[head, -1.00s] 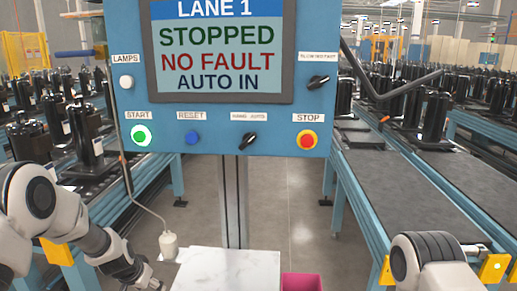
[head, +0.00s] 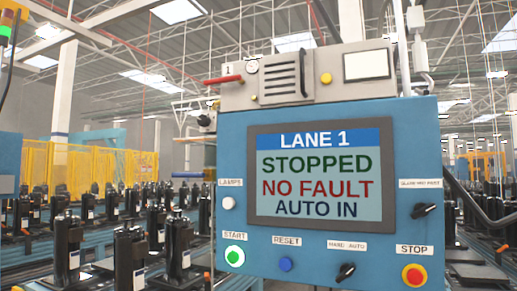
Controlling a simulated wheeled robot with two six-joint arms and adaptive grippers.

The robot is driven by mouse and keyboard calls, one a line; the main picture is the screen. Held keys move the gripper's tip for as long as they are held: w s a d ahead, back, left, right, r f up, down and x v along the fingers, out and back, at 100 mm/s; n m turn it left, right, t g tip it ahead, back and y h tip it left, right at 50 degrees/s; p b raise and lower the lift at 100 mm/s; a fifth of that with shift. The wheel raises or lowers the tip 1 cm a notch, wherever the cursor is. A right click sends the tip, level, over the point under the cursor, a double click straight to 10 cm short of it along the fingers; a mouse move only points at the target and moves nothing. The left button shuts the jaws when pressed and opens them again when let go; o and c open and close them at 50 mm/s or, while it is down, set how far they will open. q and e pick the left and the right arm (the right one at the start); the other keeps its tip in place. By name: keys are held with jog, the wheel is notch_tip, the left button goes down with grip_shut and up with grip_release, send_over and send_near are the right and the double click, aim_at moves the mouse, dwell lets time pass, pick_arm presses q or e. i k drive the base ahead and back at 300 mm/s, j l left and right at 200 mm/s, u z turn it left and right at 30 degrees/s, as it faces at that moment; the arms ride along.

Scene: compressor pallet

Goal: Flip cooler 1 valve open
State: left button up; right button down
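The cooler (head: 287,95), a grey box with dark vent slots, sits on top of the blue lane panel. A red lever handle (head: 223,80) at its upper left lies about level and points left, beside a small tag (head: 229,69) reading 1. A round white gauge (head: 252,66) is just right of the tag. Whether the valve is open or shut cannot be told from the lever. Neither of my grippers is in view.
The blue panel (head: 232,185) fills the middle right, with a screen (head: 320,180) reading STOPPED, NO FAULT, AUTO IN. Its green start button (head: 235,256) and red stop button (head: 414,275) are below. Black compressors (head: 130,258) stand in rows at left.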

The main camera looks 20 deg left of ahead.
aim_at(238, 79)
jog(key=i+l+u, duration=0.15)
jog(key=i, duration=0.25)
jog(key=u, duration=1.95)
